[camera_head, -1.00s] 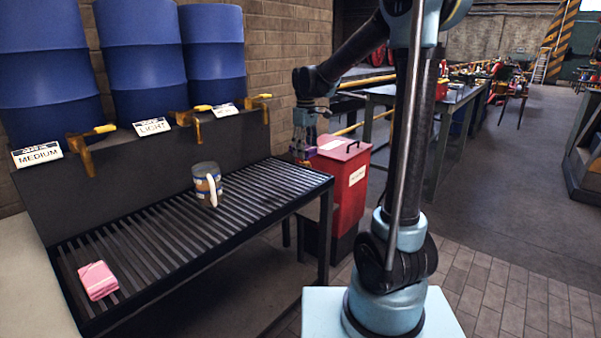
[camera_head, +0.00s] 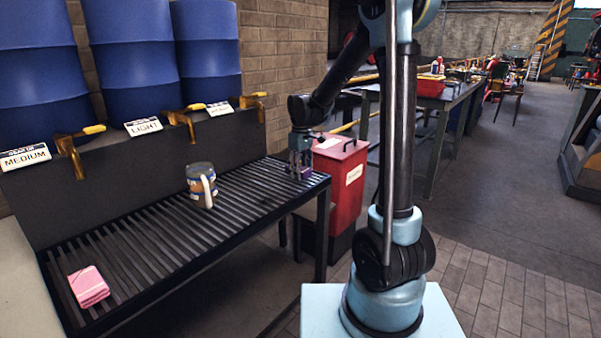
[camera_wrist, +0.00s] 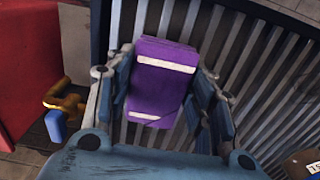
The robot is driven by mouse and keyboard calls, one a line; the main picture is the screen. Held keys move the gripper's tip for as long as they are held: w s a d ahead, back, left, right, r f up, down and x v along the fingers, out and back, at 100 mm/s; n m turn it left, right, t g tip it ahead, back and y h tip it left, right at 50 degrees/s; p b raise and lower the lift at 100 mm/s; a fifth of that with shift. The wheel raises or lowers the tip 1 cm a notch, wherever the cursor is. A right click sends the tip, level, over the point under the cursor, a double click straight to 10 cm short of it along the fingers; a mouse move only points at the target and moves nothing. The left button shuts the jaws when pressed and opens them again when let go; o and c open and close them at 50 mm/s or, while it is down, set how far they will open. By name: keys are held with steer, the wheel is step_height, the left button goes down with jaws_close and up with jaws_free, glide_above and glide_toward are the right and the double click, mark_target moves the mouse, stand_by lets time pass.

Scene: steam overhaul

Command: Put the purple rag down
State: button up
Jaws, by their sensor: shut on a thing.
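The purple rag (camera_wrist: 160,82) is a folded bundle with two pale stripes, seen in the wrist view between my fingers. My gripper (camera_head: 299,172) is shut on it, pointing down at the right end of the slatted rack (camera_head: 235,188). In the head view only a small purple bit of the rag shows under the fingers, close to the slats. I cannot tell whether the rag touches them.
A red bin (camera_head: 343,185) stands right beside the rack. Blue drums (camera_head: 130,55) with taps line the back. Slats between mug and gripper are clear.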

steer(key=shift+f, duration=0.2)
steer(key=o, duration=1.2)
step_height(320, 180, up, 12)
steer(key=s+d+m, duration=0.2)
steer(key=s+d, duration=0.5)
steer(key=d, duration=0.1)
steer(key=s+d+f+m+t, duration=0.1)
steer(key=s+d+f+m, duration=0.3)
steer(key=s, duration=0.8)
steer(key=s+d+f+m+t, duration=0.1)
steer(key=s+d+f+m, duration=0.3)
steer(key=s+d+f, duration=0.4)
steer(key=s+f, duration=0.1)
steer(key=s, duration=0.3)
steer(key=shift+d+f, duration=0.25)
steer(key=shift+f, duration=0.15)
